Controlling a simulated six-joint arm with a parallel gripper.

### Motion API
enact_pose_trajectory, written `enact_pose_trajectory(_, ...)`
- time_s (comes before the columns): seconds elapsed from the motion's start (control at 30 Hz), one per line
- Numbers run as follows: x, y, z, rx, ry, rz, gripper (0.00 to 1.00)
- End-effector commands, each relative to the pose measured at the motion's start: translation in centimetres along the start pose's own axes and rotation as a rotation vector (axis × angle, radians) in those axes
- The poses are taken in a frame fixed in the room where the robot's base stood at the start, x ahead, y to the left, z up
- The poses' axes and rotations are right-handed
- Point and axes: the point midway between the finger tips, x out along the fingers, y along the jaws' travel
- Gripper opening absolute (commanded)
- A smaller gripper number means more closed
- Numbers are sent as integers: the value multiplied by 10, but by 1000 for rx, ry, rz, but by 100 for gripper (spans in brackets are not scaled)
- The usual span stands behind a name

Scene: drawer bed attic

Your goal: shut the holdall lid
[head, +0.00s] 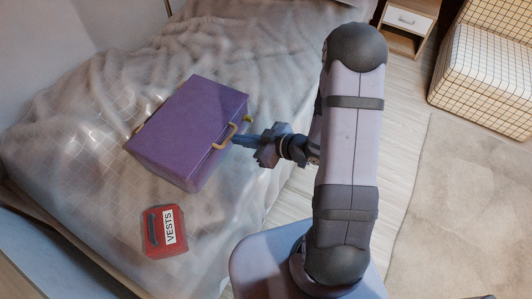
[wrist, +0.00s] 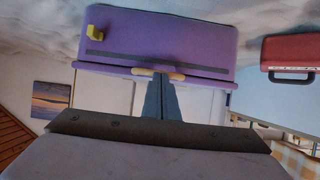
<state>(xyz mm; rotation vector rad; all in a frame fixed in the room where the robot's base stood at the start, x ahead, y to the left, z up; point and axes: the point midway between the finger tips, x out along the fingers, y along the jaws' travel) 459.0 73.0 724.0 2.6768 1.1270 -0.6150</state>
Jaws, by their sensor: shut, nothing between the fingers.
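The purple holdall (head: 190,125) lies on the bed, and its lid (head: 200,108) looks down flat over the body in the head view; I cannot tell if it is fully closed. A tan handle (head: 224,136) sits on its side facing my arm. In the wrist view the holdall (wrist: 165,35) appears upside down, with the handle (wrist: 145,72) at the lid edge and a dark strip along the body. My gripper (head: 236,140) is shut and empty, its tips at or very near the handle; contact is unclear. The fingers (wrist: 160,82) hide the handle's middle.
A red case labelled VESTS (head: 165,231) lies on the bed in front of the holdall. The rumpled grey bed cover (head: 270,60) is clear behind it. A nightstand (head: 406,22) and a checked armchair (head: 490,70) stand at the far right.

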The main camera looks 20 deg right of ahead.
Motion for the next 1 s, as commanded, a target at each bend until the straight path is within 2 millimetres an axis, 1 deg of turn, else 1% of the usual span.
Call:
enact_pose_trajectory(0.03,-8,0,-12,1,0,0,0)
enact_pose_trajectory(0.07,-10,0,-15,1,0,0,0)
enact_pose_trajectory(0.13,-15,1,8,7,-3,4,0)
enact_pose_trajectory(0.3,-33,1,36,6,-2,4,0)
enact_pose_trajectory(0.4,-42,1,49,6,-2,4,0)
enact_pose_trajectory(0.6,-55,0,67,2,-1,1,0)
enact_pose_trajectory(0.8,-61,0,74,0,0,0,0)
enact_pose_trajectory(1.0,-62,0,75,-1,0,-1,0)
